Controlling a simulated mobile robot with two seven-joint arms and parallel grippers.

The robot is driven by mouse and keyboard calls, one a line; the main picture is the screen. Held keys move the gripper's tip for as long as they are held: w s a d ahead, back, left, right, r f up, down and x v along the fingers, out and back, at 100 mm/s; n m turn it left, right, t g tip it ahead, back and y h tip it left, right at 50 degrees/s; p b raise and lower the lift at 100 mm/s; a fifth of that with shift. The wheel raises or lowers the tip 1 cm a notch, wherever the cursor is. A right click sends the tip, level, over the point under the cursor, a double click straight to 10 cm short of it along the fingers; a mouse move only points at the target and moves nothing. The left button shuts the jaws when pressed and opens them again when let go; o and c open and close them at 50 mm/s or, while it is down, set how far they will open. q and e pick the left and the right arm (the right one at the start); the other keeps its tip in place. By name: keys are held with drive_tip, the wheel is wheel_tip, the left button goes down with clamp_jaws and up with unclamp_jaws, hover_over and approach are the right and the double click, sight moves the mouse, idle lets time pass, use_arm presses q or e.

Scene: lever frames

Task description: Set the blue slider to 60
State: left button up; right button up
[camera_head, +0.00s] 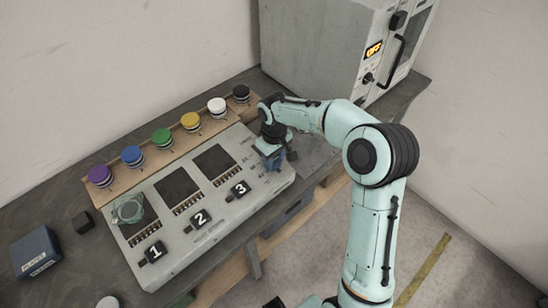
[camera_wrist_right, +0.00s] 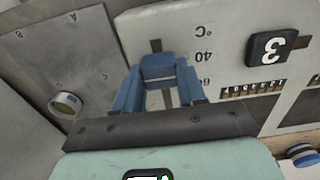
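The blue slider (camera_wrist_right: 160,68) sits in a slot on the grey control panel (camera_head: 205,235), beside a printed scale with "°C" and "40" in the right wrist view. Another number is partly hidden by a finger. My right gripper (camera_head: 273,158) is at the panel's right end, low over it. In the right wrist view its blue fingers (camera_wrist_right: 160,90) stand on both sides of the slider and appear to touch it. In the head view the gripper hides the slider. My left gripper is not in view.
Three switches numbered 1, 2, 3 (camera_head: 240,188) line the panel's front. A round mint-green part (camera_head: 133,208) lies at its left. Several coloured buttons (camera_head: 190,122) stand on a wooden strip behind. A grey cabinet (camera_head: 315,45) reading "OFF" is at the back right. A blue box (camera_head: 36,252) is at left.

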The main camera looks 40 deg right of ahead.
drive_tip(key=shift+w, duration=0.15)
clamp_jaws()
drive_tip(key=w+p, duration=0.2)
drive_tip(key=w, duration=0.1)
drive_tip(key=shift+w+a+r, duration=0.15)
drive_tip(key=shift+a+r, duration=0.05)
drive_tip(key=shift+w+f, duration=0.2)
drive_tip(key=shift+w, duration=0.25)
drive_tip(key=shift+s, duration=0.25)
drive_tip(key=o, duration=1)
unclamp_jaws()
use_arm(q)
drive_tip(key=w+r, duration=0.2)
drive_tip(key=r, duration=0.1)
use_arm(e)
drive_tip(key=shift+o, duration=0.8)
